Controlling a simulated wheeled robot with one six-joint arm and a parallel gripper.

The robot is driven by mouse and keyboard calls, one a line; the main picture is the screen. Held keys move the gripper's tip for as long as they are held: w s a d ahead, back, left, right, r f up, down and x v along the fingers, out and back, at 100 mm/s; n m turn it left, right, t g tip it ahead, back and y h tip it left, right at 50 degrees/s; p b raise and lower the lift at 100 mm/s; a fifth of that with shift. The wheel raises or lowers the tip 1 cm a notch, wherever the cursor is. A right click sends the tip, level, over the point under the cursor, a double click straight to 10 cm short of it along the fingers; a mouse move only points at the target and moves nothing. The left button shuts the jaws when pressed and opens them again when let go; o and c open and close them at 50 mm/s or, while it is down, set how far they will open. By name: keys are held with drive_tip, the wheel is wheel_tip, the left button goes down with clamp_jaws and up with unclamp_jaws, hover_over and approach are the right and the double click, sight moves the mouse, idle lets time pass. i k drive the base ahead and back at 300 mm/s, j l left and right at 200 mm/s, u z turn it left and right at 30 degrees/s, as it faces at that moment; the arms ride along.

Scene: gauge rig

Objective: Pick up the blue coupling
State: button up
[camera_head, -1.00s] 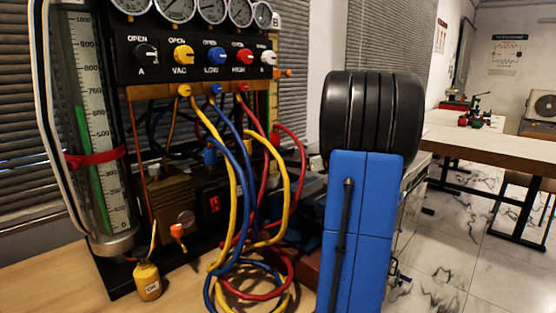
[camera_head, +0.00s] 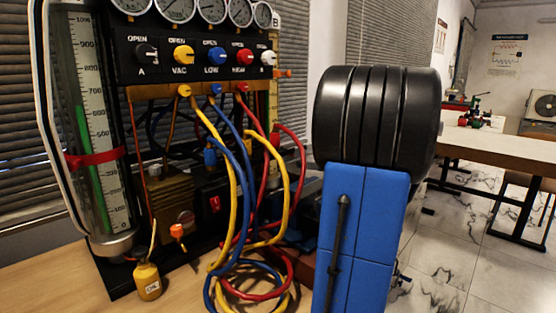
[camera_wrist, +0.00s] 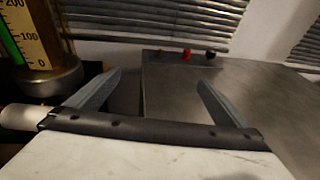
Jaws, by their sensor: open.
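My gripper (camera_wrist: 160,79) shows in the wrist view with its two grey fingers spread wide apart and nothing between them. It points over a grey metal top (camera_wrist: 250,95). At the far edge of that top stand a small red piece (camera_wrist: 187,54) and a small dark piece (camera_wrist: 210,54), both beyond my fingertips. The dark piece's colour is too dim to tell. In the head view a small blue fitting (camera_head: 210,157) sits behind the hoses; I cannot tell whether it is the blue coupling. My gripper is not visible in the head view.
The gauge rig (camera_head: 200,60) has coloured knobs and looped yellow, blue and red hoses (camera_head: 245,265). A tall graduated cylinder (camera_head: 95,130) and an oil bottle (camera_head: 148,282) stand at left. Window blinds (camera_wrist: 160,15) rise behind the metal top.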

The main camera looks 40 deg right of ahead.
sight(210, 151)
drive_tip(key=k, duration=1.5)
